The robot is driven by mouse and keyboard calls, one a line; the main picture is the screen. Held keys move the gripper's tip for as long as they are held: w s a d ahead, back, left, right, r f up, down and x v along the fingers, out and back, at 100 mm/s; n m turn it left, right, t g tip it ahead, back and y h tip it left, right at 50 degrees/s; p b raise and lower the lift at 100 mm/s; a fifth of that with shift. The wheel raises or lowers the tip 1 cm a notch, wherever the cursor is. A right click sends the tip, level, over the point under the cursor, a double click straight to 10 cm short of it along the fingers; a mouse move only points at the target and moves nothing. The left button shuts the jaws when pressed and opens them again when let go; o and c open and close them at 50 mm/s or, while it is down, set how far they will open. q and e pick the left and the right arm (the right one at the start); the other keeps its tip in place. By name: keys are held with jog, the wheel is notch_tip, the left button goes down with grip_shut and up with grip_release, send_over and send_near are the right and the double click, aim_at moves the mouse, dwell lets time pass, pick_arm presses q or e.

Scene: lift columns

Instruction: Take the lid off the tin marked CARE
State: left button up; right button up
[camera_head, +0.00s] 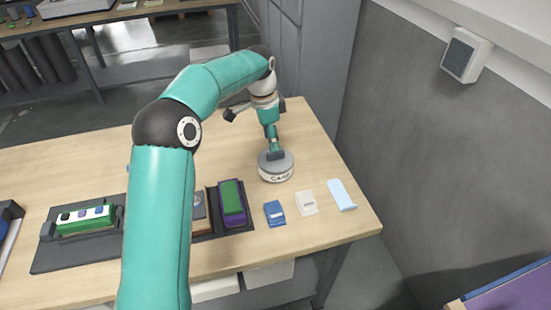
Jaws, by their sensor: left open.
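The tin (277,177) is round and white with dark lettering on its side, which looks like CARE. It stands upright on the wooden table (331,148). A grey lid (287,160) sits on top of the tin. My left gripper (275,152) points down from above, with its fingertips at the lid's top. It is open; I cannot tell whether it touches the lid. My left arm hides part of the table's middle. My right gripper is not in view.
A blue packet (275,213), a white packet (307,204) and a light blue flat item (342,195) lie in front of the tin. A green and purple box (232,203) stands to the left. The table right of the tin is clear. A grey wall (430,150) rises beyond.

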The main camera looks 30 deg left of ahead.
aim_at(276, 156)
pick_arm(q)
jog(key=shift+w+d+f+p, duration=0.1)
jog(key=shift+w+f+p, duration=0.15)
jog(key=shift+f, duration=0.75)
jog(key=shift+w+d+f+p, duration=0.1)
jog(key=shift+w+f+p, duration=0.1)
jog(key=shift+f, duration=0.75)
jog(key=shift+w+d+f+p, duration=0.15)
jog(key=shift+f+p, duration=0.1)
jog(key=shift+f, duration=0.75)
jog(key=shift+a, duration=0.1)
grip_shut()
